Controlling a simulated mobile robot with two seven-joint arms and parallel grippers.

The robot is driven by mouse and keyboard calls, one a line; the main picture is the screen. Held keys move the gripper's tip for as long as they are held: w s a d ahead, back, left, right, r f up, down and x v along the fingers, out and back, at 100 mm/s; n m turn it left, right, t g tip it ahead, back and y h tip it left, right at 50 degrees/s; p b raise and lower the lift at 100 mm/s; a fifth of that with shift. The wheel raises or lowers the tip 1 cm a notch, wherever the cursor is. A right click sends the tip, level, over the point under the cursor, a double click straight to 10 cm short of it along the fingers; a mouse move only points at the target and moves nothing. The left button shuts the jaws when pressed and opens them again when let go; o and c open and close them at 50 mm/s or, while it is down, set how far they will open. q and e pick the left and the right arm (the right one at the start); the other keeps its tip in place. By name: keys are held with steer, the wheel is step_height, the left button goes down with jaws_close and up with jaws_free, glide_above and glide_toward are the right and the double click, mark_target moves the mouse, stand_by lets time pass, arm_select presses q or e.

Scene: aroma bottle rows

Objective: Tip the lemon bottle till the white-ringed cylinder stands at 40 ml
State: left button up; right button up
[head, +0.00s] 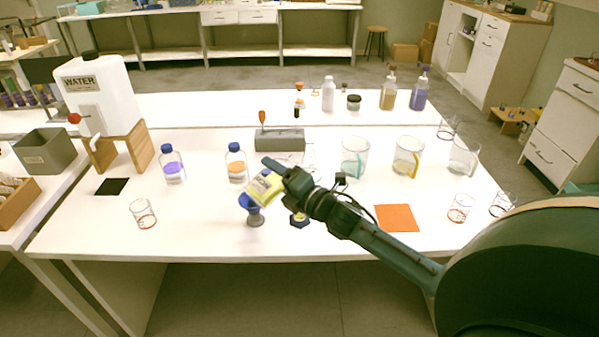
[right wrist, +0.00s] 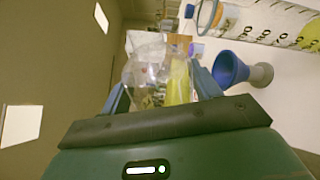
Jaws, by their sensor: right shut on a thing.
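The lemon bottle (head: 266,187), clear with a yellow label, is held tilted in my right gripper (head: 277,172). It also shows between the two blue fingers in the right wrist view (right wrist: 150,72). A graduated cylinder (right wrist: 265,22) with black marks shows there at the top right, with yellow-green liquid low in it. Its exact level is not readable, and I cannot tell its ring colour. In the head view my right arm hides most of a cylinder whose dark foot (head: 299,220) shows. My left gripper is out of view.
A blue funnel (head: 249,202) on a grey base stands just below the bottle; the right wrist view shows it too (right wrist: 230,68). Blue-capped bottles (head: 173,165) (head: 237,163) stand to the left. Glass jugs (head: 355,157) (head: 408,156) stand behind right, and an orange mat (head: 396,218) lies right.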

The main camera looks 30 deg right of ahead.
steer(key=shift+r, duration=0.15)
steer(key=n, duration=0.1)
steer(key=r+n, duration=0.1)
steer(key=shift+d+r+n+p, duration=0.15)
steer(key=shift+d+n+p, duration=0.1)
steer(key=shift+n+p, duration=0.15)
steer(key=n, duration=0.2)
steer(key=shift+w+d+r+n, duration=0.1)
steer(key=shift+d+r+n, duration=0.1)
steer(key=shift+r+n, duration=0.2)
steer(key=shift+f, duration=0.15)
steer(key=shift+a+f+n+b, duration=0.25)
steer(key=shift+f+n+b, duration=0.35)
steer(key=shift+f+b, duration=0.2)
steer(key=f+n+b, duration=0.1)
steer(key=f, duration=0.1)
steer(key=a+f+n+b, duration=0.1)
steer(key=f+n+b, duration=0.1)
steer(key=shift+s+a, duration=0.1)
steer(key=shift+s, duration=0.1)
steer(key=shift+a+f+n+b, duration=0.15)
steer(key=shift+f+n+b, duration=0.15)
steer(key=shift+n+b, duration=0.4)
